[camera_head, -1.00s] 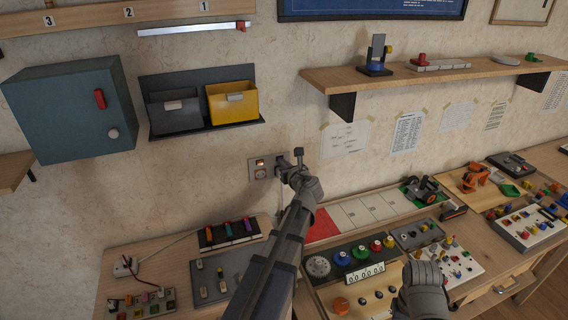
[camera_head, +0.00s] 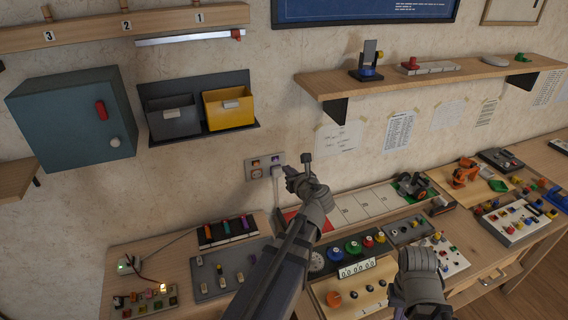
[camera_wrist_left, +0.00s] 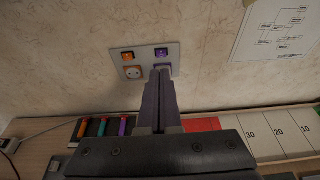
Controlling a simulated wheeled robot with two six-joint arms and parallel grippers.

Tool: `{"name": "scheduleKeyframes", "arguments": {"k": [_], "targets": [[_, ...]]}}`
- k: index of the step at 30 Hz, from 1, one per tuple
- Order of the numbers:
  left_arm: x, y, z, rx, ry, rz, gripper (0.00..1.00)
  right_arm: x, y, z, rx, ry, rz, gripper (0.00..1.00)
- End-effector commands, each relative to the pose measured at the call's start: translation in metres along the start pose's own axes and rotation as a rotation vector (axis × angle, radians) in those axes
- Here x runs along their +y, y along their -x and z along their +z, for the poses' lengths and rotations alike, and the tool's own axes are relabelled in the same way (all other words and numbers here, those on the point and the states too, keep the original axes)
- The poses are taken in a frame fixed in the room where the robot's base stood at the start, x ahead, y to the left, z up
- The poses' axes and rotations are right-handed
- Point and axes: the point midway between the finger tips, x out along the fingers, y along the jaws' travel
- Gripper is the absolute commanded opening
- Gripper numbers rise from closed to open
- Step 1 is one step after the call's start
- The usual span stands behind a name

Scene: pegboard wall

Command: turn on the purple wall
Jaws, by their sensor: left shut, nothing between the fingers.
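A grey wall plate (camera_head: 248,166) carries an orange switch (camera_wrist_left: 127,57) and a purple switch (camera_wrist_left: 162,52) in its top row. The purple switch also shows small in the head view (camera_head: 276,160). Below the orange switch is a round socket (camera_wrist_left: 133,72); below the purple one a pale plug-like part (camera_head: 277,172) shows. My left gripper (camera_wrist_left: 162,83) is shut and empty, pointing at the plate below the purple switch; in the head view it is to the right of the plate. My right arm's end is at the lower right; its fingers cannot be made out.
A workbench below holds a panel with coloured bars (camera_head: 228,230), a small box with a green light (camera_head: 125,265) and a board with a glowing lamp (camera_head: 163,288). A teal cabinet (camera_head: 70,120) and a yellow bin (camera_head: 228,106) hang above left. A shelf (camera_head: 420,78) is at right.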

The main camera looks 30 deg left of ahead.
Motion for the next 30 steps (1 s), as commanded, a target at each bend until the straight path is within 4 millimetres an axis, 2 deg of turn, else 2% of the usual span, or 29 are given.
{"name": "scheduleKeyframes", "arguments": {"k": [1, 6, 25, 28, 30], "targets": [[0.001, 0.009, 0.005, 0.000, 0.000, -0.001, 0.00, 0.001, 0.008, 0.001, 0.000, 0.000, 0.000, 0.00], [0.000, 0.021, 0.008, 0.000, 0.001, 0.000, 0.00, 0.001, 0.014, 0.001, 0.000, 0.000, 0.000, 0.00], [0.000, 0.023, 0.007, 0.002, 0.004, 0.001, 0.00, 0.001, 0.014, 0.001, 0.000, 0.000, 0.000, 0.00], [-0.002, 0.028, 0.000, 0.030, 0.069, 0.005, 0.00, 0.001, 0.014, 0.001, 0.000, 0.000, 0.000, 0.00], [-0.006, 0.037, -0.015, 0.082, 0.188, 0.016, 0.00, 0.001, 0.014, 0.001, 0.000, 0.000, 0.000, 0.00]]}}
